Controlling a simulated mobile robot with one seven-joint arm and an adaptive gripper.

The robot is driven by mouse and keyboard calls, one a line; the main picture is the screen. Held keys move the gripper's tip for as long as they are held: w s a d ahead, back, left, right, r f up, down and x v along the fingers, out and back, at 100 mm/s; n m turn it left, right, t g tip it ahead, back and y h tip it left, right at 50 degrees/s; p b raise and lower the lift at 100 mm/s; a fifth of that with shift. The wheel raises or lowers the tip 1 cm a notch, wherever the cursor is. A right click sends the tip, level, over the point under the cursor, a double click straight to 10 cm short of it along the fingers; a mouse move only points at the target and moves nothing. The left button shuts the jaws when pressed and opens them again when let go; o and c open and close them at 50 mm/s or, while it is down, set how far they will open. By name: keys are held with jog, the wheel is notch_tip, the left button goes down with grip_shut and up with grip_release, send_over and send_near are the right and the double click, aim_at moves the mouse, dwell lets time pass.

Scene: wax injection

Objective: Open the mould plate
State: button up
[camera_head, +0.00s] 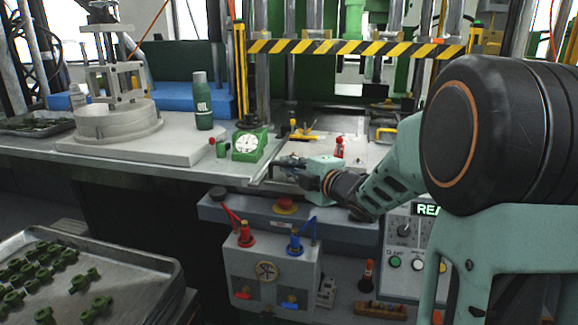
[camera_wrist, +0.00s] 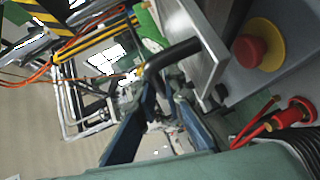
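The mould plate (camera_head: 345,152) is a flat metal plate lying on the press bed, with a small red fitting on top. In the wrist view a metal plate edge (camera_wrist: 207,35) carries a black bent handle (camera_wrist: 178,52). My gripper (camera_head: 280,168) is at the front left edge of the bed, beside the plate. In the wrist view my gripper's (camera_wrist: 165,100) dark blue fingers stand apart, with the handle's lower end close to the fingertips. I cannot tell whether they touch it. The handle is hard to make out in the head view.
A green dial gauge (camera_head: 248,144) and an oil bottle (camera_head: 202,102) stand left of the bed. A striped guard bar (camera_head: 350,48) crosses above. Below the front edge are an emergency stop (camera_head: 286,206) and red and blue valves. A tray (camera_head: 130,262) of green parts is lower left.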

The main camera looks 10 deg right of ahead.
jog(key=o, duration=0.4)
jog(key=shift+c, duration=0.2)
jog(key=v, duration=1.2)
